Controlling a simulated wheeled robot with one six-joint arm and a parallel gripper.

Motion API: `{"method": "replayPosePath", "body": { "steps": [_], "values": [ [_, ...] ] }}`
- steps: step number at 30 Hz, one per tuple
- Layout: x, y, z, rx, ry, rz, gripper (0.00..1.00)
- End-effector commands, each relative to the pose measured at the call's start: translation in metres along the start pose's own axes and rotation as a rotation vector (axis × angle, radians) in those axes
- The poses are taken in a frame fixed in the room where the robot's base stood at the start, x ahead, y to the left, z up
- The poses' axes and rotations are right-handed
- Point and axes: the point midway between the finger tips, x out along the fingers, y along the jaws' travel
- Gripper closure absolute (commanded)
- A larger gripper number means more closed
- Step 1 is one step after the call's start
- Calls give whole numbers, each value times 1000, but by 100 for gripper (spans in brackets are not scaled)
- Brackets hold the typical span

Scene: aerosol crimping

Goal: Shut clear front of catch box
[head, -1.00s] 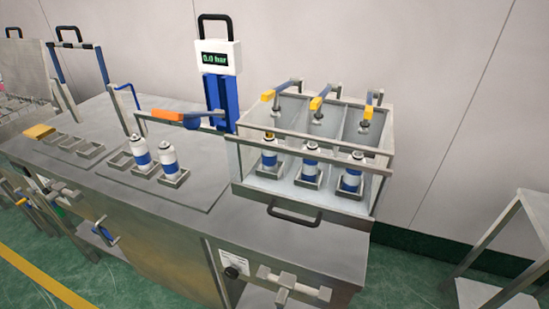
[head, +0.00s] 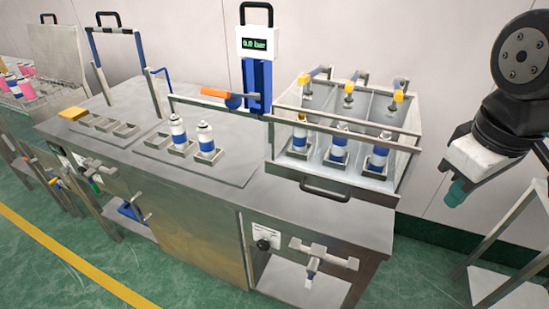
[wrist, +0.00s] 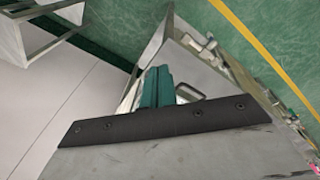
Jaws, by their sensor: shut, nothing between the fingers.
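The catch box (head: 414,150) stands on the right end of the steel bench, with pale walls, metal rails and three compartments. A blue-and-white can stands in a holder in each compartment. A black handle (head: 325,191) sits low at the box's front, near the bench edge. The clear front is hard to make out, and I cannot tell its exact angle. My gripper (head: 455,193) hangs to the right of the box, apart from it and empty. Its teal fingers (wrist: 157,87) are together in the wrist view, over the bench end.
Two cans (head: 192,136) stand in holders left of the box. A gauge post (head: 258,70) with an orange-handled lever (head: 219,94) stands behind them. A metal shelf frame (head: 500,245) stands at lower right. Valves (head: 322,252) stick out below the bench top.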

Motion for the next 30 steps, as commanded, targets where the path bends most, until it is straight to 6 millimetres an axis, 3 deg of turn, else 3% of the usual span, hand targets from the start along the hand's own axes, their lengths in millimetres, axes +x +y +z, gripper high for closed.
{"method": "replayPosePath", "body": {
  "steps": [5, 9, 13, 16, 20, 26, 30],
  "values": [
    [5, -20, -97, -793, -21, 84, 100],
    [18, -62, -170, -1416, -43, 157, 100],
    [31, -109, -220, -1876, -70, 218, 100],
    [39, -138, -243, -2121, -89, 254, 100],
    [46, -158, -257, -2288, -105, 281, 100],
    [64, -159, -262, -2327, -112, 285, 100],
    [91, -154, -266, -2325, -114, 282, 100]
  ]
}}
